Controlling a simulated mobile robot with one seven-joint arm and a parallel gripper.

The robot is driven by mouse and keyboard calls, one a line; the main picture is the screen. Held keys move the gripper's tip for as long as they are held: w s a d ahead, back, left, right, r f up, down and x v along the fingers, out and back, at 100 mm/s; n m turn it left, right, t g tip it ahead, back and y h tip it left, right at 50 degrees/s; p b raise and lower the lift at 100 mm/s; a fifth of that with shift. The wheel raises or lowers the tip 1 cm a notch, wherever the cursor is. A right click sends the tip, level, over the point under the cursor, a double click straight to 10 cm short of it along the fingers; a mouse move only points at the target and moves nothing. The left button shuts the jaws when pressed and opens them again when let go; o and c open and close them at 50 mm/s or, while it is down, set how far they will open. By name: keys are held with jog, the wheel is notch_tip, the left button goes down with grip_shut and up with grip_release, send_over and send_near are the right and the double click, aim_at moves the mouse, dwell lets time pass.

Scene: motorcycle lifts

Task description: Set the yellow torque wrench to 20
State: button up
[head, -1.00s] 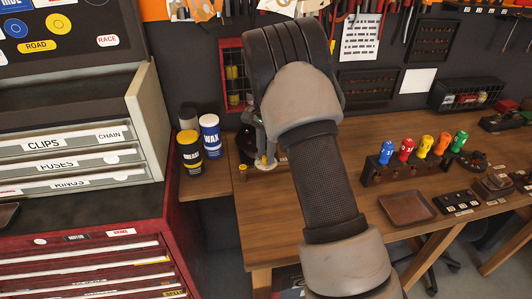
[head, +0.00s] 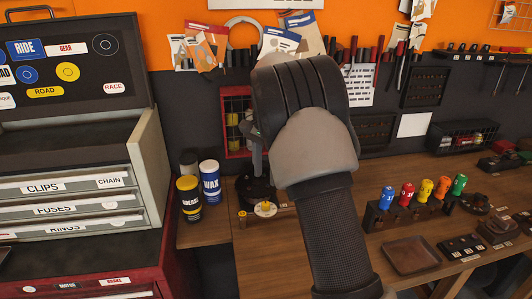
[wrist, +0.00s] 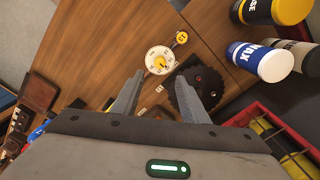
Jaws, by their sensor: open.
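A round white dial with yellow trim, dark marks and a pointer (wrist: 158,59) lies on the wooden bench in the wrist view. A small yellow end piece (wrist: 181,37) sits beside it. I take this to be the yellow torque wrench; its reading is too small to tell. In the head view the dial (head: 265,209) shows left of my forearm. My gripper (wrist: 160,77) is open and empty, its fingertips just below the dial in the wrist picture, apart from it. In the head view my wrist largely hides the gripper.
A black toothed disc (wrist: 197,88) lies by the right finger. GREASE (head: 188,198) and WAX (head: 210,181) cans stand at left. A red wire rack (head: 236,120) is behind. A rack of coloured numbered pieces (head: 407,195) and a brown tray (head: 410,254) are at right.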

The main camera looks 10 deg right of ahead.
notch_tip(320, 180, up, 7)
dwell(0.4)
jog(key=s+r+n+t, duration=0.1)
jog(key=s+r+n, duration=0.2)
jog(key=s+r, duration=0.35)
jog(key=s+r+n+t, duration=0.2)
jog(key=s+r, duration=0.1)
jog(key=s, duration=0.7)
jog(key=s+f+n+t, duration=0.1)
jog(key=s+f+n, duration=0.1)
jog(key=s, duration=0.6)
jog(key=s+f+n+t, duration=0.1)
jog(key=s+f+n, duration=0.2)
jog(key=s, duration=0.6)
jog(key=shift+s+f+n+t, duration=0.2)
jog(key=shift+n+t, duration=0.1)
jog(key=shift+n, duration=0.2)
jog(key=shift+a, duration=0.1)
